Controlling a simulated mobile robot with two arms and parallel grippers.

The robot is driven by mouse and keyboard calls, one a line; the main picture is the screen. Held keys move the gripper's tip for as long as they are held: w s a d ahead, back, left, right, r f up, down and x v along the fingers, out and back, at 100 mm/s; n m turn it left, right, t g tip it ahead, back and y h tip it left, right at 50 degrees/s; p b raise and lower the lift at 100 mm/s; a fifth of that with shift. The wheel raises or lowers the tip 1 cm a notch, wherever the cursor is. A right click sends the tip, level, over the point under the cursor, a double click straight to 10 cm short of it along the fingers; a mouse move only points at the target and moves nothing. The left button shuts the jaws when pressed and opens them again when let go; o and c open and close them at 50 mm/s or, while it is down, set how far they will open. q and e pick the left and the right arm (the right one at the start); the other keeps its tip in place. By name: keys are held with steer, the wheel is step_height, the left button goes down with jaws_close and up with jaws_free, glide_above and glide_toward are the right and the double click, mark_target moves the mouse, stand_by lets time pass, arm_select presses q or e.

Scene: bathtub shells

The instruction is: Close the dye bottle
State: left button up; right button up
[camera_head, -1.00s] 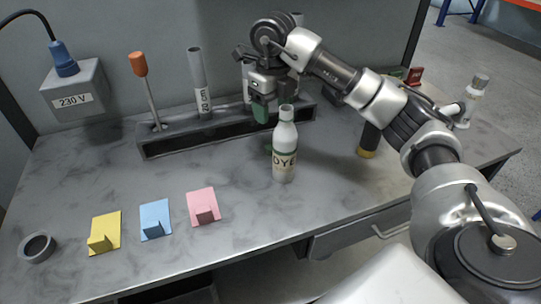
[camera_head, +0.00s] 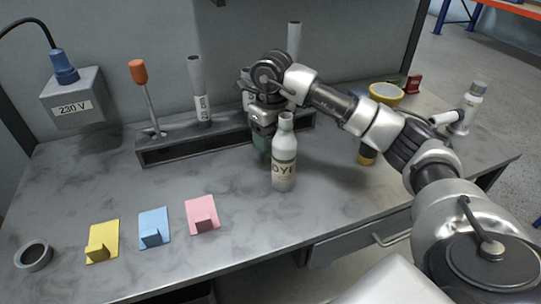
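The dye bottle (camera_head: 284,174) stands upright on the grey table. It is white with a light label and a green band, and its narrow neck shows no clear cap. My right gripper (camera_head: 262,146) points down just behind and left of the bottle, close to the rack. Something green shows at its fingertips. The bottle partly hides it, so I cannot tell if it is open or holds something. My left gripper is not in view.
A dark rack (camera_head: 185,148) holds an orange-handled screwdriver (camera_head: 139,72) and tubes. Yellow (camera_head: 103,240), blue (camera_head: 154,228) and pink (camera_head: 202,214) cards and a grey ring (camera_head: 33,255) lie left. A yellow roll (camera_head: 386,92) and spray bottle (camera_head: 470,106) stand right.

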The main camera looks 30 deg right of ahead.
mark_target(271, 154)
step_height(271, 154, down, 5)
steer(key=shift+w+f, duration=0.1)
steer(key=shift+w, duration=0.05)
stand_by(0.4)
steer(key=shift+a, duration=0.1)
steer(key=c, duration=1)
